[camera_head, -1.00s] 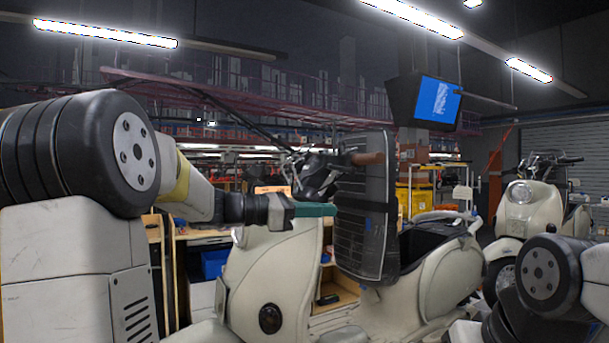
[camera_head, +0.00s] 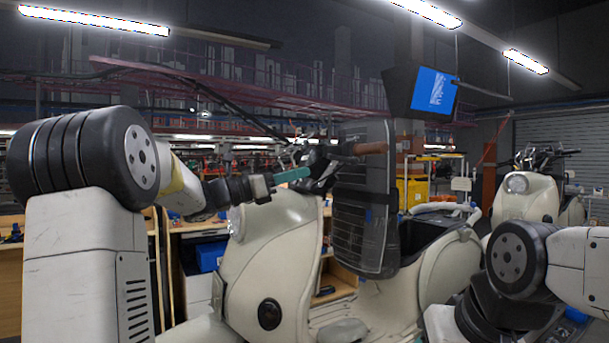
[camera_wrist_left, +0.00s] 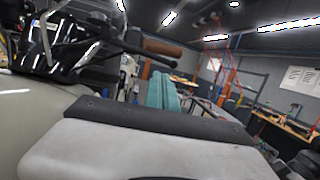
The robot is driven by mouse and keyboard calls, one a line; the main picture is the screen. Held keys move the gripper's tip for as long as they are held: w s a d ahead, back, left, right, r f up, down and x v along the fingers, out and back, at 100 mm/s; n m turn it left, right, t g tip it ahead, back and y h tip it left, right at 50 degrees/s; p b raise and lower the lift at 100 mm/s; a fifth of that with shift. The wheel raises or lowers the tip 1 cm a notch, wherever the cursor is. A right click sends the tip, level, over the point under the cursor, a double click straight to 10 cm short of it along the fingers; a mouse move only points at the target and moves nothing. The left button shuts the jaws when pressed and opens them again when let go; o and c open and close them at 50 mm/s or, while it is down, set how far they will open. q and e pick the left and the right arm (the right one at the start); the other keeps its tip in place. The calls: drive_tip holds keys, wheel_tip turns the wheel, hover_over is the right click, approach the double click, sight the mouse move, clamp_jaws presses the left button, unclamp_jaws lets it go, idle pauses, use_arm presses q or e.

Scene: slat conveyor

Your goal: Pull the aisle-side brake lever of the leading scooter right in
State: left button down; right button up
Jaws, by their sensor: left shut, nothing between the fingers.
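The cream scooter (camera_head: 270,250) stands in the middle of the head view, its dark handlebar cluster (camera_head: 318,165) at the top. A brown handlebar grip (camera_head: 370,148) sticks out to the right; it also shows in the left wrist view (camera_wrist_left: 162,47). A thin dark brake lever (camera_wrist_left: 150,56) runs just below that grip in the wrist view. My left gripper (camera_head: 306,172) has teal fingers, shut and empty, overlapping the handlebar cluster in the head view. In the wrist view its fingers (camera_wrist_left: 162,90) lie below the lever, apart from it in the picture. My right gripper is out of view.
A dark ribbed panel (camera_head: 362,200) stands upright right of the handlebar, below the grip. A second cream scooter (camera_head: 525,200) stands behind at right, near my right arm. A hanging monitor (camera_head: 433,93) and workbenches with bins are further back.

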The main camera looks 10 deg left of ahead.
sight(344, 161)
use_arm(q)
drive_tip(key=x, duration=1)
drive_tip(key=shift+w+d, duration=0.15)
drive_tip(key=shift+d, duration=0.2)
